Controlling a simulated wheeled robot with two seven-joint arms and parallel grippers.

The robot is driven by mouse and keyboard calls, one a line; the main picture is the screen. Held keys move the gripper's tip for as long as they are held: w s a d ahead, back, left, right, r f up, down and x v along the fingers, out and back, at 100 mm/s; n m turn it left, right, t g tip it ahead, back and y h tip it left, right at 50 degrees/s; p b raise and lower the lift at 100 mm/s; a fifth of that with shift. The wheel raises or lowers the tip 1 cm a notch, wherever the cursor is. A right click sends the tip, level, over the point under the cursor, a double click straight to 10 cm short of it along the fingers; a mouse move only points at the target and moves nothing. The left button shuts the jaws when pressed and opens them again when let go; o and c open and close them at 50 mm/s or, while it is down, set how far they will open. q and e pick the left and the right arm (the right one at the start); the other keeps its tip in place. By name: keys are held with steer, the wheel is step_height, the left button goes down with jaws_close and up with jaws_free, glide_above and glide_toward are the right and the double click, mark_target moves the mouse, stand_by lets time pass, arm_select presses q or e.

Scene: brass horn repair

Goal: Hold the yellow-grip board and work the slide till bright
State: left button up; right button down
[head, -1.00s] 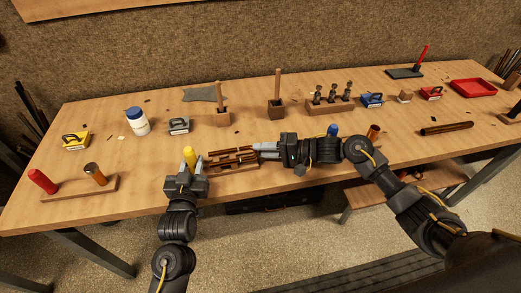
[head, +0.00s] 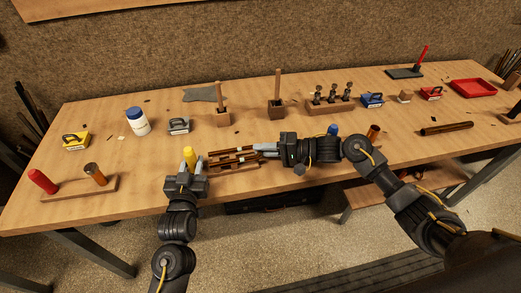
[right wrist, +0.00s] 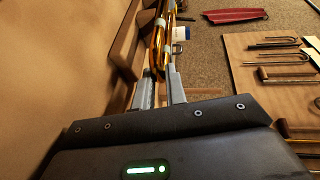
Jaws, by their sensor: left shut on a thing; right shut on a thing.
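The yellow grip (head: 190,156) stands at the left end of a wooden board (head: 232,167) near the bench's front edge. My left gripper (head: 187,168) is shut on the yellow grip and partly hides it. The slide, with brown and brassy tubes (head: 236,157), lies along the board. My right gripper (head: 262,148) is shut on the slide's right end. In the right wrist view, the brass slide (right wrist: 158,48) runs up from between the fingertips of my right gripper (right wrist: 160,85). I cannot tell how bright its surface is.
Another board with a red grip (head: 42,181) lies to the left. A white bottle with a blue lid (head: 137,122) and several coloured blocks stand behind. Upright tools in wooden blocks (head: 276,105) stand at the back. A blue grip (head: 333,130) is beside my right arm.

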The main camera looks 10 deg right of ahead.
steer(key=d, duration=0.3)
steer(key=shift+f, duration=0.1)
steer(key=c, duration=1.7)
jaws_free()
steer(key=shift+a, duration=0.1)
steer(key=v, duration=1.2)
